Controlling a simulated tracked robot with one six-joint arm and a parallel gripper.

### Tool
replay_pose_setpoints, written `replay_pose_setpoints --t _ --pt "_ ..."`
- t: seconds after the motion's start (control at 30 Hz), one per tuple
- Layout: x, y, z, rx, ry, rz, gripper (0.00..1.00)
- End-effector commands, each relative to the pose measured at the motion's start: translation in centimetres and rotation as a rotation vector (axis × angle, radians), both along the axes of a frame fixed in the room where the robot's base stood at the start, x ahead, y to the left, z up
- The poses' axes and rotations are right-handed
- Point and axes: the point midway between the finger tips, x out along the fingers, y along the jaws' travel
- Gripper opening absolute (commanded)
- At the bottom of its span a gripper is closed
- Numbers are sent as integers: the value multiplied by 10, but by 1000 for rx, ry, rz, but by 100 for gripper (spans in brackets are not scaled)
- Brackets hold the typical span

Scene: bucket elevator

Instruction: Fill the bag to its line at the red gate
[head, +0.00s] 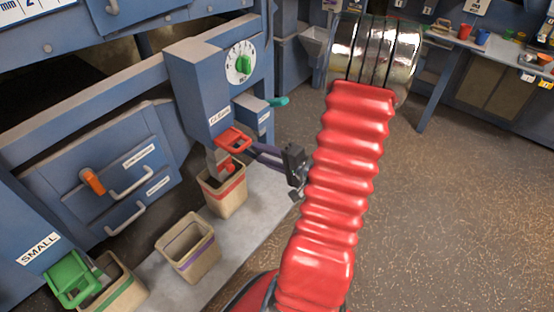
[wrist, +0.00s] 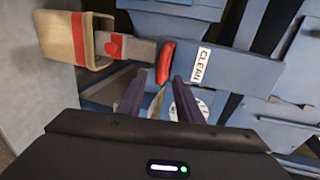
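The red gate's handle (head: 234,140) is on the blue spout housing marked CLEAN. It also shows in the wrist view (wrist: 165,62). A tan bag with a red line (head: 226,196) stands upright under its chute. In the wrist view the bag (wrist: 58,42) lies sideways in the picture, its mouth by the chute. A small red piece (wrist: 114,46) shows at the chute's end. How full the bag is cannot be seen. My gripper (head: 256,151) is just right of the red handle. In the wrist view its two fingers (wrist: 158,76) are apart, with the handle just past the tips.
A bag with a purple line (head: 188,249) and a green-lined bag (head: 122,290) under a green gate (head: 72,278) stand on the pale strip. A dial (head: 240,63) and teal handle (head: 277,102) are near the spout. Open floor (head: 450,200) lies right.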

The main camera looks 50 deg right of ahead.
Motion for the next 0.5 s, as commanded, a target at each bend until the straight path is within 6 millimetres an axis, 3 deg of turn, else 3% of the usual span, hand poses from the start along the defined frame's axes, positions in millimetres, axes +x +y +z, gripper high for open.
replay_pose_setpoints --t 0.3,0.5 --pt "-37 -2 8 0 1 -4 33" --pt "-51 -2 11 1 1 -1 33"
